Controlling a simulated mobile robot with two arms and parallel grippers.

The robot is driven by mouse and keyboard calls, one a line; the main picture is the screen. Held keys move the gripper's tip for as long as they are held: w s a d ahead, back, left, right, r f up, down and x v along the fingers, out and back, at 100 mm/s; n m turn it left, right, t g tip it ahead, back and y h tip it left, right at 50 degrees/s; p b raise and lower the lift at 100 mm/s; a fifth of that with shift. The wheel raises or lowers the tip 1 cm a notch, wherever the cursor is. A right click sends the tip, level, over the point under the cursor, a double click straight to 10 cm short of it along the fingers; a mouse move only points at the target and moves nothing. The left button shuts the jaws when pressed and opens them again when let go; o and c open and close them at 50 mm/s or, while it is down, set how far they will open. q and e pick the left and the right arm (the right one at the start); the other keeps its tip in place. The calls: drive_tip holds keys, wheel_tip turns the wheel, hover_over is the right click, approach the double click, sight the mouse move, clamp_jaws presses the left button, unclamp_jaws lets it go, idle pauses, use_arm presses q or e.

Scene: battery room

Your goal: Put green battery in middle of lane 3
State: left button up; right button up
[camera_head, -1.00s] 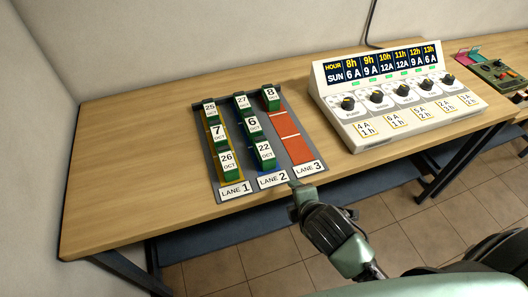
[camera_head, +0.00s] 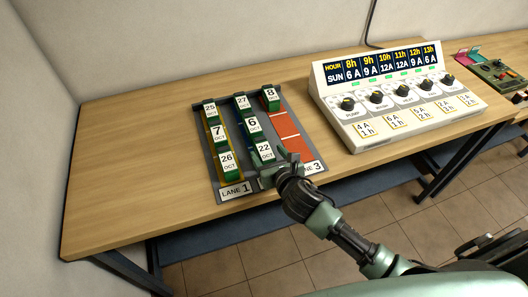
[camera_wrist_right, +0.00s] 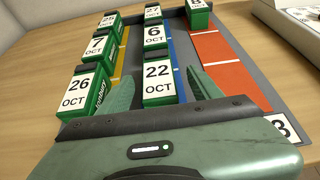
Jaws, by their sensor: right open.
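A three-lane tray (camera_head: 206,170) lies on the table. Green batteries with white date labels stand in it. Lane 1 holds 25, 7 (camera_head: 218,133) and 26 (camera_head: 227,163), far to near. Lane 2 holds 27 (camera_head: 241,102), 6 (camera_head: 252,125) and 22 (camera_head: 264,152). Lane 3 holds one battery marked 8 (camera_head: 270,99) at its far end; its orange middle and near slots (camera_head: 289,131) are bare. My right gripper (camera_head: 268,174) is open at the near end of lane 2. In the wrist view its fingers lie either side of the 22 battery (camera_wrist_right: 158,84); contact is unclear.
A white control console (camera_head: 395,100) with knobs and a schedule display stands right of the tray. A green circuit board (camera_head: 500,75) lies at the far right. The table left of the tray is clear. A wall stands behind and at the left.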

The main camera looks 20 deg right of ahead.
sight(266, 152)
drive_tip(key=shift+x, duration=1.95)
drive_tip(key=shift+s+a, duration=0.15)
clamp_jaws()
drive_tip(key=shift+r, duration=0.1)
